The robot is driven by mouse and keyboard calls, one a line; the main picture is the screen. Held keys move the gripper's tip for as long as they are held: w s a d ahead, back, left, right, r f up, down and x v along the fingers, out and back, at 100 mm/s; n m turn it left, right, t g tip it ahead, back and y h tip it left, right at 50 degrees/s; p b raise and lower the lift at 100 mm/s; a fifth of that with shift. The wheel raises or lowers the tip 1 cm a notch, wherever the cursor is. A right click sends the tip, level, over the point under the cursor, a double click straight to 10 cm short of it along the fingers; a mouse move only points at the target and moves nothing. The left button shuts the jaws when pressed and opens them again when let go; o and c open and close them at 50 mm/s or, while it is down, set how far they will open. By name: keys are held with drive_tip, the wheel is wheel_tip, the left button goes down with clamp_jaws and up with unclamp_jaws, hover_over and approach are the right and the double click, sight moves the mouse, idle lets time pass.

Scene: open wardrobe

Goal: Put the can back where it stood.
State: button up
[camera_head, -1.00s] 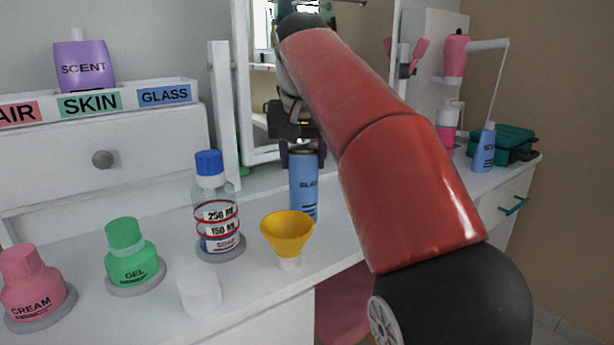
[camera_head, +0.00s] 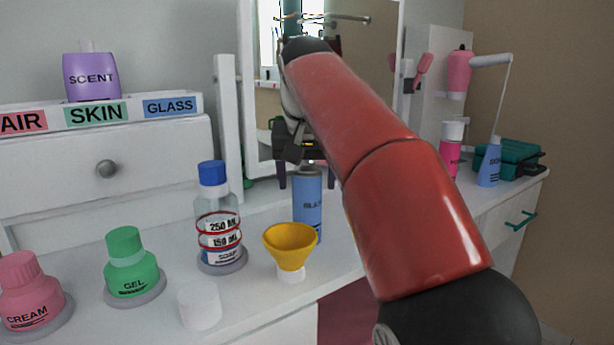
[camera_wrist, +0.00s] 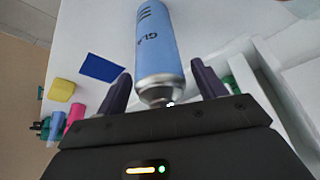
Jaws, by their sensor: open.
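The can (camera_head: 308,208) is a blue spray can with a grey top, upright at the white tabletop just behind the yellow funnel. My gripper (camera_head: 306,186) is above it, pointing down, with dark fingers spread to either side of the can's top. In the wrist view the can (camera_wrist: 160,38) lies between and beyond the open fingers (camera_wrist: 161,70), with a gap on each side. A flat blue patch (camera_wrist: 102,68) lies on the tabletop beside the can in the wrist view.
The yellow funnel (camera_head: 290,245) and soap bottle (camera_head: 218,225) stand close in front and left of the can. The green gel bottle (camera_head: 133,265) and pink cream bottle (camera_head: 30,295) are farther left. A mirror (camera_head: 350,60) rises behind. A blue bottle (camera_head: 490,165) stands at right.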

drive_tip(key=p+v, duration=0.5)
drive_tip(key=v, duration=0.7)
drive_tip(key=shift+r, duration=0.15)
drive_tip(key=s+d+f, duration=0.7)
drive_tip(key=d+f, duration=0.1)
drive_tip(key=d, duration=0.3)
drive_tip(key=s+d+f, duration=0.2)
drive_tip(key=s+f, duration=0.5)
drive_tip(key=f, duration=0.3)
drive_tip(key=s+d+f+t, duration=0.1)
drive_tip(key=s+d+f, duration=0.1)
drive_tip(key=s+f, duration=0.6)
wheel_tip(320, 180, down, 4)
drive_tip(key=shift+d+r, duration=0.2)
drive_tip(key=shift+d, duration=0.1)
